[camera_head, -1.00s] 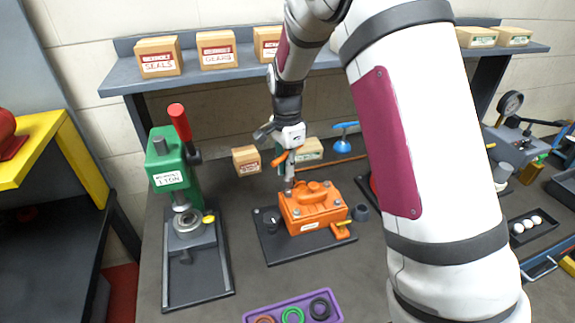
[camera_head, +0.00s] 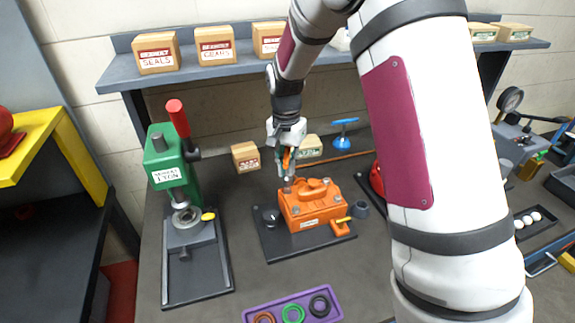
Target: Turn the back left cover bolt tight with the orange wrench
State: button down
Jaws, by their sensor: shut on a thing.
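The orange motor (camera_head: 318,215) with its cover sits on a dark base plate (camera_head: 280,252) on the bench. My gripper (camera_head: 287,163) is above the back left corner of the motor and points down. It is shut on the orange wrench (camera_head: 287,158), of which only a small orange part shows between the fingers. The wrench's lower end reaches down to the back left cover bolt (camera_head: 287,188); I cannot tell whether it is fully seated. Other cover bolts show as small grey heads on the cover.
A green press (camera_head: 175,165) with a red-handled lever stands to the left. A purple tray (camera_head: 255,308) with several rings lies in front. Small boxes (camera_head: 245,156) and a blue-topped stand (camera_head: 344,135) are behind. My arm hides much of the right side.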

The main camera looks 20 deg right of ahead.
jog(key=shift+f, duration=1.2)
